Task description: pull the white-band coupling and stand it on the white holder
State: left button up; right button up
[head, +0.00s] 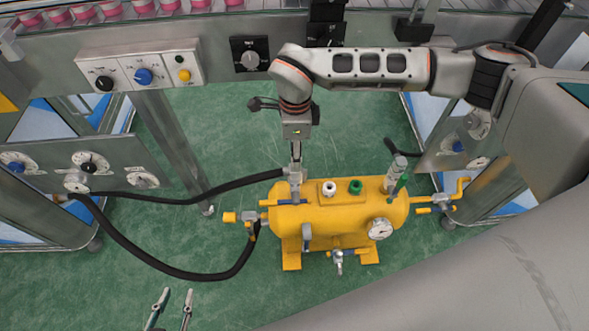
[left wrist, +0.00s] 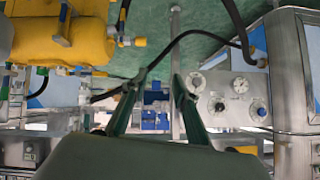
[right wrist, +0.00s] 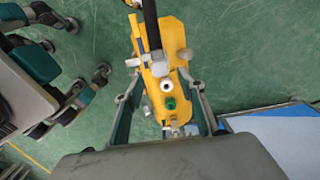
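The white holder (head: 329,188) is a small round socket on top of the yellow tank (head: 350,222), beside a green holder (head: 355,187). Both also show in the right wrist view, the white holder (right wrist: 166,86) above the green one. A pale coupling (right wrist: 158,67) with a black hose sits at the tank's hose end; its band colour cannot be made out. My right gripper (head: 296,172) points down there, seen edge-on. My left gripper (head: 178,294) is open and empty over the floor.
Black hoses (head: 140,265) run from the left valve panel (head: 100,165) to the tank. A gauge (head: 380,228) and upright fittings (head: 397,168) stand on the tank's right side. A metal leg (head: 172,140) is behind.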

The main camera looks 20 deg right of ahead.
notch_tip(320, 180, down, 4)
jog(key=shift+s+r+b, duration=0.15)
jog(key=shift+b, duration=0.55)
jog(key=shift+f, duration=1.75)
pick_arm(q)
jog(key=shift+w+d+r, duration=0.25)
jog(key=shift+w+r, duration=0.1)
jog(key=shift+w, duration=0.25)
pick_arm(e)
jog(key=shift+w, duration=0.2)
pick_arm(q)
jog(key=shift+w+r+t, duration=0.3)
jog(key=shift+w+r, duration=0.05)
jog(key=shift+r, duration=0.35)
jog(key=shift+w+r+p, duration=0.15)
jog(key=shift+r+p, duration=0.2)
jog(key=shift+p, duration=0.05)
